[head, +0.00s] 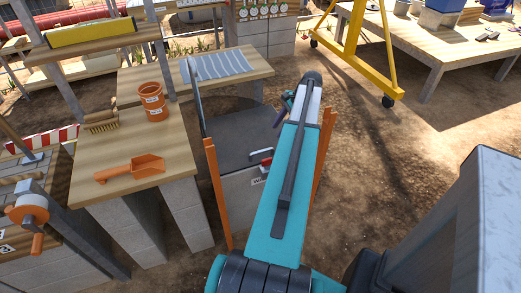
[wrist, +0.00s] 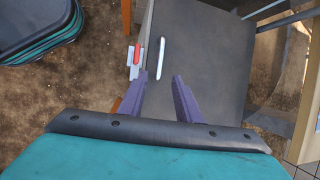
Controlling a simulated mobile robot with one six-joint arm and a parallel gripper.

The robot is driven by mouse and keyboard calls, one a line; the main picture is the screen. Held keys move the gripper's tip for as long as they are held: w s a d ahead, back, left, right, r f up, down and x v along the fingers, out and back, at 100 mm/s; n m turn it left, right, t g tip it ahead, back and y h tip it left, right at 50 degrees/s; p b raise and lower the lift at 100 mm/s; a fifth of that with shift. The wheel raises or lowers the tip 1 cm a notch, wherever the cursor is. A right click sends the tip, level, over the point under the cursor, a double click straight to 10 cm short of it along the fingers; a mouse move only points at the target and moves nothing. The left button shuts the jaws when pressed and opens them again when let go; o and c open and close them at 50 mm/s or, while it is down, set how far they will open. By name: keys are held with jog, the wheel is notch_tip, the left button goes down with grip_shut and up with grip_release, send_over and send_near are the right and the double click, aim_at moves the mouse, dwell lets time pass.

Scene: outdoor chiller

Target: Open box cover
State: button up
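The grey box (head: 238,192) stands between orange posts, left of my arm in the head view. Its dark flat cover (head: 235,130) lies level across the top and looks shut. The cover (wrist: 205,60) fills the middle of the wrist view, with a slim white handle (wrist: 162,58) on it. A red-handled latch (wrist: 135,52) sits at the box edge, left of the handle; the latch (head: 262,160) also shows in the head view. My gripper (wrist: 158,78) is open and empty, its purple fingers apart over the cover, with the handle just beyond the fingertips. My arm hides the box's right part.
A wooden bench (head: 135,130) at left holds an orange scoop (head: 130,169), an orange bucket (head: 152,102) and a brush (head: 101,122). A thin grey upright (head: 194,95) stands at the cover's left side. A yellow frame (head: 350,45) stands behind; bare ground lies to the right.

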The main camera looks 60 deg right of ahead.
jog(key=shift+w+a, duration=0.1)
jog(key=shift+w, duration=0.05)
jog(key=p, duration=0.1)
send_near(264, 151)
jog(key=shift+w+x, duration=0.2)
jog(key=shift+x, duration=1.75)
jog(key=shift+w+x, duration=0.15)
jog(key=shift+x, duration=1.75)
jog(key=shift+a+r, duration=0.1)
jog(key=shift+r, duration=0.05)
grip_shut()
